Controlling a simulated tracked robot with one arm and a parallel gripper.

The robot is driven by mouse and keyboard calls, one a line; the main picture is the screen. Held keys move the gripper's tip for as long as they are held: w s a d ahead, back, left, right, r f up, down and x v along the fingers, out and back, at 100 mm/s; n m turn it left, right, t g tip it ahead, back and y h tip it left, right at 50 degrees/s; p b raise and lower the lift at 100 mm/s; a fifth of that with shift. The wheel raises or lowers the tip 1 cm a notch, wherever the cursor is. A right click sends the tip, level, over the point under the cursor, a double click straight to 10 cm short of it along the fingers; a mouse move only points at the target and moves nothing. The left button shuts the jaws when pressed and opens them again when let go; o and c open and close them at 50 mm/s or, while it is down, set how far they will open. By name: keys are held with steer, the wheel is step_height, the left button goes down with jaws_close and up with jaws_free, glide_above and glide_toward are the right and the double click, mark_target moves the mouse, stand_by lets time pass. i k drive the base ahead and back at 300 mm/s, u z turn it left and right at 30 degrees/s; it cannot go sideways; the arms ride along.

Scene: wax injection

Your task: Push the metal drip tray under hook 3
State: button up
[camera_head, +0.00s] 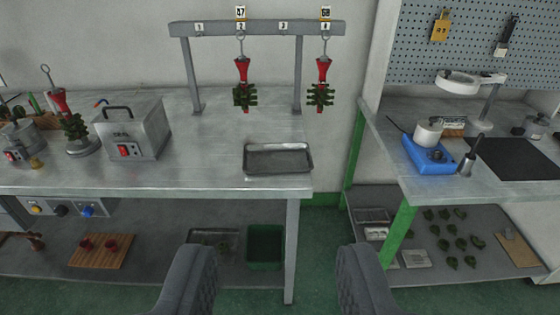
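The metal drip tray (278,173) is a shallow grey rectangle lying flat on the left metal table, near its front right corner. The rack (257,29) stands behind it with numbered hook positions. Hook 3 (283,27) is on the bar between hooks 2 and 4 and carries nothing. The tray is in front of the rack, roughly below hook 3 in the picture but nearer to me. My gripper (278,270) is open and empty, its two dark fingers wide apart at the bottom, in front of the table and apart from the tray.
Red and green wax trees hang from hook 2 (242,85) and hook 4 (321,85). A grey box with a handle (130,130) stands left. The table's right edge (309,181) is close to the tray. A gap separates it from the right bench (450,186). Tabletop between tray and rack is clear.

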mark_target(284, 158)
steer(key=k, duration=0.65)
steer(key=z, duration=0.6)
steer(key=i, duration=2.35)
steer(key=u, duration=0.65)
